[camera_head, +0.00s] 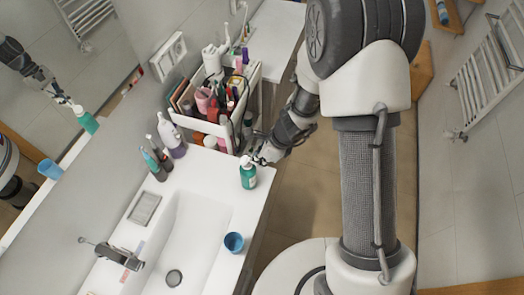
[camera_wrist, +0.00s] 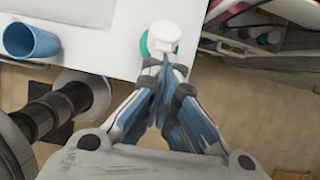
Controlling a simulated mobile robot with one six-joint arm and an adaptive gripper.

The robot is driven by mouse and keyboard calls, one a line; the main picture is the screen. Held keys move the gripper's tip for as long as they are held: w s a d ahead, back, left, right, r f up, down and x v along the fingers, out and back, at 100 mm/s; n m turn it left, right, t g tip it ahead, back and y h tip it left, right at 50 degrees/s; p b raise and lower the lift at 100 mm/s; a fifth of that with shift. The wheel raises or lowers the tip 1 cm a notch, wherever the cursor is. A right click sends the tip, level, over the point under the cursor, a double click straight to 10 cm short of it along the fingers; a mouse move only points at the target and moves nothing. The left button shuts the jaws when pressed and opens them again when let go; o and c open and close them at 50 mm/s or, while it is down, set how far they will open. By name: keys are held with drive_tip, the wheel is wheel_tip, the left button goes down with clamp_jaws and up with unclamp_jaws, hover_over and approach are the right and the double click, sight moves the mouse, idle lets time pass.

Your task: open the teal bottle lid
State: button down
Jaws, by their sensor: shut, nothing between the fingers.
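The teal bottle (camera_head: 248,178) stands upright on the white counter near its right edge, with a white lid (camera_head: 245,161) on top. In the wrist view the white lid (camera_wrist: 163,35) is just beyond my fingertips, and only a sliver of the teal bottle (camera_wrist: 144,44) shows beneath it. My gripper (camera_head: 258,158) is beside the lid in the head view. In the wrist view my gripper (camera_wrist: 166,62) has its fingers together with nothing between them. The fingertips look close to the lid; I cannot tell whether they touch it.
A blue cup (camera_head: 234,242) stands by the sink (camera_head: 190,245). A toothbrush holder (camera_head: 157,170) and a white and purple bottle (camera_head: 170,136) stand behind on the left. A cart (camera_head: 208,126) full of cosmetics is close behind my gripper.

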sight(246, 158)
drive_tip(key=r+p, duration=0.1)
drive_tip(key=p, duration=0.1)
drive_tip(key=a+r+h+p, duration=0.1)
drive_tip(key=p, duration=0.2)
drive_tip(key=shift+w+a, duration=0.25)
drive_tip(key=shift+w+a+r+p, duration=0.15)
drive_tip(key=shift+a+r+p, duration=0.05)
drive_tip(key=shift+a+p, duration=0.25)
drive_tip(key=shift+w+a+r+p, duration=0.15)
drive_tip(key=shift+a+p, duration=0.3)
drive_tip(key=shift+w+a+r, duration=0.1)
drive_tip(key=shift+w+a, duration=0.1)
drive_tip(key=shift+a, duration=0.35)
drive_tip(key=shift+r+p, duration=0.1)
drive_tip(key=shift+p, duration=0.2)
